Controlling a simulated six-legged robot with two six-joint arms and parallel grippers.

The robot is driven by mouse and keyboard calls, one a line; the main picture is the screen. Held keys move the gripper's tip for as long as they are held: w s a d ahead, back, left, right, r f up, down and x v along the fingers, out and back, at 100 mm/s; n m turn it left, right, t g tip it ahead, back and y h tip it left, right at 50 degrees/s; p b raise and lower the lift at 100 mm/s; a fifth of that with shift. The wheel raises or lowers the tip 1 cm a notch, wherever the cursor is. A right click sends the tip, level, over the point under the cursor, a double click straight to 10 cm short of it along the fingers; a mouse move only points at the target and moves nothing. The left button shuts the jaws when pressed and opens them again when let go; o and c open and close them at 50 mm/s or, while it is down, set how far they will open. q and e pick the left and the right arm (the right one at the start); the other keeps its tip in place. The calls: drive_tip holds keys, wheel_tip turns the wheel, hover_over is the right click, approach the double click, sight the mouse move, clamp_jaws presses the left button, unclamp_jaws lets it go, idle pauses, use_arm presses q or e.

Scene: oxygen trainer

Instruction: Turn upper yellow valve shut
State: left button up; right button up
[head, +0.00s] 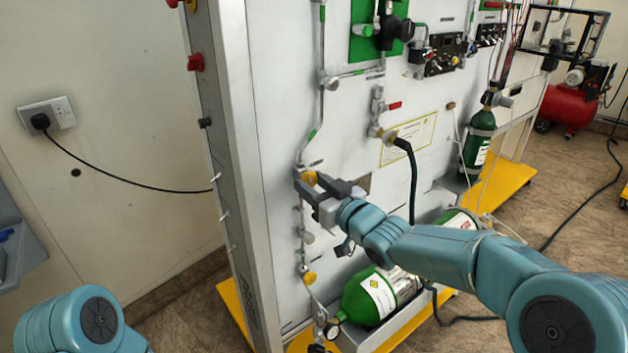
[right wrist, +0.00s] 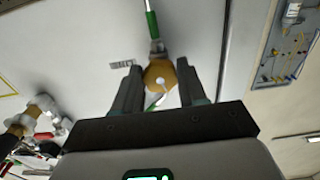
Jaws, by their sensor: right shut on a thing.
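The upper yellow valve (head: 309,177) sits on a thin pipe on the white panel (head: 355,110), near its left edge. My right gripper (head: 313,186) reaches it from the right and is shut on it. In the right wrist view the round yellow valve (right wrist: 159,74) lies between the two dark fingers (right wrist: 156,86), with a green-banded pipe beyond it. In the head view the fingers hide part of the valve. A lower yellow valve (head: 309,278) sits further down the same pipe line, apart from the gripper. My left gripper is out of view.
A black hose (head: 412,180) hangs from the panel right of the gripper. Another green cylinder (head: 478,140) stands further right. A wall socket (head: 47,115) with a cable is at left.

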drive_tip(key=shift+m+p, duration=0.45)
drive_tip(key=shift+m, duration=0.95)
drive_tip(key=o, duration=1.1)
drive_tip(key=shift+c, duration=0.2)
drive_tip(key=b+v, duration=0.2)
drive_tip(key=v, duration=1.4)
drive_tip(key=shift+s, duration=0.15)
